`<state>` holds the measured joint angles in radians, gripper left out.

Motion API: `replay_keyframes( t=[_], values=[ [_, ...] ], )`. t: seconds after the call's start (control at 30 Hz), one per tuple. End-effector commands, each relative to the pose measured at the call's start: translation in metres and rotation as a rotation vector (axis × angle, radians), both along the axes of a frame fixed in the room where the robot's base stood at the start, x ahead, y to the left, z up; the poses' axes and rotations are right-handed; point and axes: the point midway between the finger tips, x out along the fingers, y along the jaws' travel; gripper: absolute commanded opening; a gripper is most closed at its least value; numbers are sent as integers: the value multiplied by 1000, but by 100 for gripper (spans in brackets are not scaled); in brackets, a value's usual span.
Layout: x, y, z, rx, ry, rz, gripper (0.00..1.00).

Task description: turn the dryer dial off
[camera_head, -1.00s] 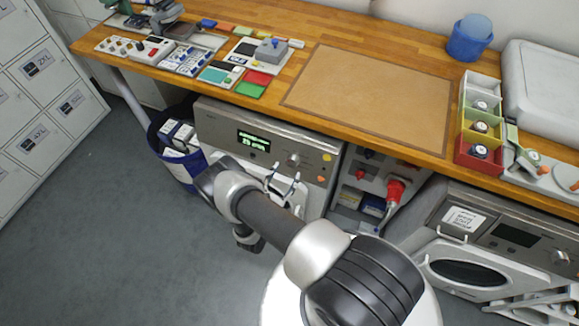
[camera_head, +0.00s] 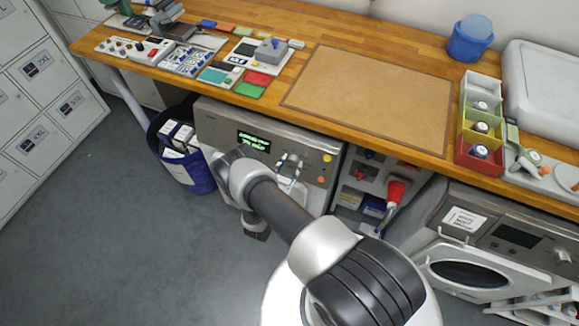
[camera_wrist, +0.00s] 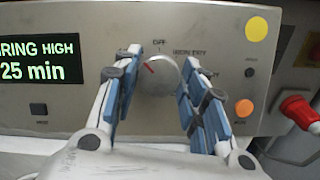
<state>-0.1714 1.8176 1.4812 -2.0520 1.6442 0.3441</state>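The dryer (camera_head: 216,122) is the grey-fronted machine under the bench, left of the middle. In the wrist view its round silver dial (camera_wrist: 160,76) sits between my fingers. A red mark on the dial points up and left, away from the OFF label straight above it. The lit display (camera_wrist: 38,60) reads "RING HIGH" and "25 min", cut off at the left edge. My gripper (camera_wrist: 156,92) is open, with one blue-padded finger on each side of the dial; I see no clear contact. In the head view my gripper (camera_head: 289,166) is at the panel and largely hides the dial.
An orange button (camera_wrist: 243,108) and a yellow disc (camera_wrist: 256,29) are right of the dial. A red plug-like handle (camera_head: 395,192) sticks out right of the dryer. A blue bin (camera_head: 198,172) stands left. A second machine (camera_head: 470,268) has its door open.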

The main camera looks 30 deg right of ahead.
Motion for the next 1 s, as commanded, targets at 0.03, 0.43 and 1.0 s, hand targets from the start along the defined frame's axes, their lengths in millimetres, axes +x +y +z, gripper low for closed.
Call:
replay_keyframes(
  t=[0.03,0.43,1.0],
  values=[
    [0,0,0,0,0,0,33],
    [0,0,0,2,-2,-1,14],
    [2,2,-2,178,-226,-90,14]
  ],
)
